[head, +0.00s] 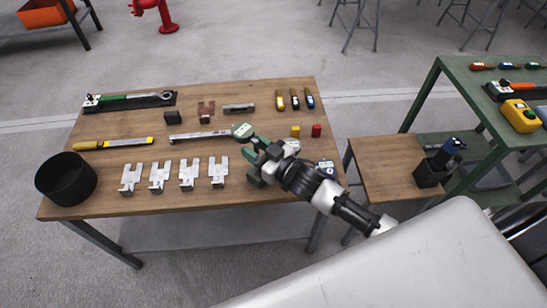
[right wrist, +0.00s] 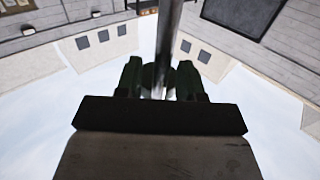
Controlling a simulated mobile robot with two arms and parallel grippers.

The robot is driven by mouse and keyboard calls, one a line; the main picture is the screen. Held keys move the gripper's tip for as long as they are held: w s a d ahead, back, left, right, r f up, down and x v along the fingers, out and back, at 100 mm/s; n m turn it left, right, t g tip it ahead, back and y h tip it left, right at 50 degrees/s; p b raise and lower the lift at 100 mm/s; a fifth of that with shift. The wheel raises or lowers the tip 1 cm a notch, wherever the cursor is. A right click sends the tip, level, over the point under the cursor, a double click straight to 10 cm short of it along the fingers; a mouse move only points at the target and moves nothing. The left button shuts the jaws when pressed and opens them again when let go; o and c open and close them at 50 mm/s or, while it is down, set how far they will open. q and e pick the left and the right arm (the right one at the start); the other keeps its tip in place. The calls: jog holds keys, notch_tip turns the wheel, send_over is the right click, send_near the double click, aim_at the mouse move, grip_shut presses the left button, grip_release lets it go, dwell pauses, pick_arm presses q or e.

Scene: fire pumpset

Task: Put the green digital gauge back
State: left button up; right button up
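The green digital gauge (head: 243,131) is at the right-hand part of the wooden table, its pale display facing up toward the head camera. My right gripper (head: 256,147) reaches in from the right and appears shut on the gauge's near edge. In the right wrist view, a dark rounded part sits between the green fingertips (right wrist: 159,80), and a shiny metal rod (right wrist: 170,35) runs up from there. Whether the gauge touches the table cannot be told. A pale gauge (head: 291,145) is partly hidden behind my gripper. A blue-edged gauge (head: 327,167) lies to the right. My left gripper is out of view.
The wooden table (head: 110,207) also holds a long metal tool (head: 198,135), several metal brackets (head: 189,174), a yellow-handled tool (head: 115,143) and a black bin (head: 67,178). A small side table (head: 385,165) stands right.

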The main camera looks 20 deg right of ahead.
jog(key=v, duration=1)
jog(key=shift+s, duration=0.3)
dwell(0.9)
